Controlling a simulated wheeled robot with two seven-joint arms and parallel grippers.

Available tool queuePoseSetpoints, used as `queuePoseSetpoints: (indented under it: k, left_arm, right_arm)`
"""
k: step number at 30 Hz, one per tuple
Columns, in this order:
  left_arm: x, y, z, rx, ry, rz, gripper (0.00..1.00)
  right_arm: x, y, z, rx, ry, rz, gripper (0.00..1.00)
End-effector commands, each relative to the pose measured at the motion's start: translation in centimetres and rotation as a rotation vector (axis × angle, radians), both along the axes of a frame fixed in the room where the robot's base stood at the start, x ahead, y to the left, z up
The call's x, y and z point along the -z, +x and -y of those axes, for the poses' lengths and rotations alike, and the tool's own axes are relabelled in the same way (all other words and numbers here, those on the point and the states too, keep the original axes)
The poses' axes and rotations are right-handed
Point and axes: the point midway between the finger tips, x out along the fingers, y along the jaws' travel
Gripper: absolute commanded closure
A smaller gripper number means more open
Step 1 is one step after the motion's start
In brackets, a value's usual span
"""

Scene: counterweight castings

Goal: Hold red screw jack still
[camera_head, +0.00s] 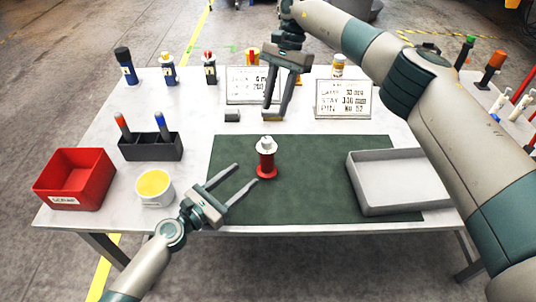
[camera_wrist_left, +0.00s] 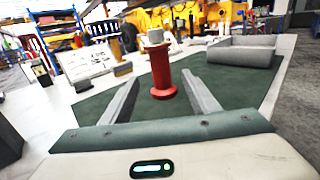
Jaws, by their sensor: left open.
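The red screw jack (camera_head: 266,160) stands upright on the green mat (camera_head: 310,195), with a pale grey top. In the left wrist view, the red screw jack (camera_wrist_left: 163,75) stands beyond the fingertips, roughly centred between them. My left gripper (camera_head: 247,173) is open and empty, its fingers pointing at the jack from the lower left. A small gap seems to lie between the tips and the jack. My right gripper (camera_head: 275,111) points down at the back of the table with its fingers apart. A small tan-topped block (camera_head: 272,117) is by its tips; contact is unclear.
A grey tray (camera_head: 408,208) stands on the mat's right side. A red bin (camera_head: 75,185), a cup with yellow contents (camera_head: 154,186) and a black pen holder (camera_head: 150,149) are at left.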

Motion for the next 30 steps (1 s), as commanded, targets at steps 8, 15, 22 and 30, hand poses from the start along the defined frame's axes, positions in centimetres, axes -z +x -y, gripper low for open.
queuePoseSetpoints:
  k: [8, 15, 22, 30]
  left_arm:
    - [-0.1, 3.0, 2.8, 0.001, 0.000, 0.003, 0.45]
    - [-0.1, 6.0, 5.5, 0.000, -0.001, 0.002, 0.45]
    - [-0.1, 8.7, 8.0, 0.000, -0.001, 0.001, 0.45]
    - [-0.1, 11.0, 10.1, 0.000, -0.001, 0.001, 0.45]
  right_arm:
    - [0.0, 0.0, 0.0, 0.000, 0.000, 0.000, 0.69]
    - [0.0, 0.0, 0.0, 0.000, 0.000, 0.000, 0.69]
    - [0.0, 0.0, 0.0, 0.000, 0.000, 0.000, 0.69]
    - [0.0, 0.0, 0.0, 0.000, 0.000, 0.000, 0.69]
